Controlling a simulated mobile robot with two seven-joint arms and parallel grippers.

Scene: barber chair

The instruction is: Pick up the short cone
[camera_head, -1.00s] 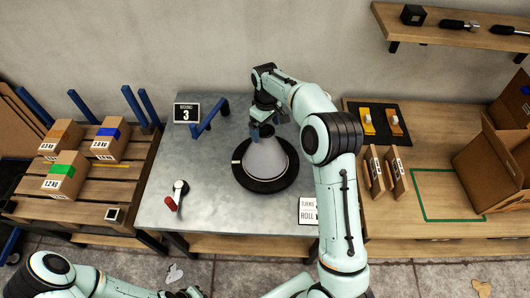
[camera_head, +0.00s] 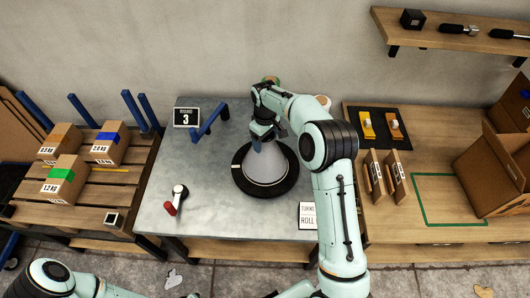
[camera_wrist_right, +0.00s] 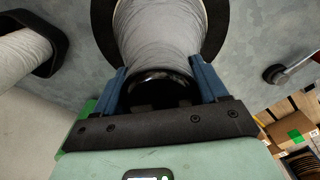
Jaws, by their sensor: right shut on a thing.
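A grey wrapped cone (camera_head: 266,165) stands upright on a black round base (camera_head: 240,184) on the metal-topped table. My right gripper (camera_head: 262,137) reaches down over its narrow top. In the right wrist view, the two blue fingers (camera_wrist_right: 163,88) lie on either side of the cone's dark top ring, shut on it. The cone's grey side (camera_wrist_right: 160,30) runs down from there to the black base. My left arm enters at the lower left of the head view; its gripper is not visible.
A second grey piece (camera_wrist_right: 18,50) with a black ring lies left in the wrist view. A red-handled lever (camera_head: 171,207), number sign (camera_head: 186,117) and blue bracket (camera_head: 209,122) are on the table. A pale round thing (camera_head: 323,101) shows partly behind my arm.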

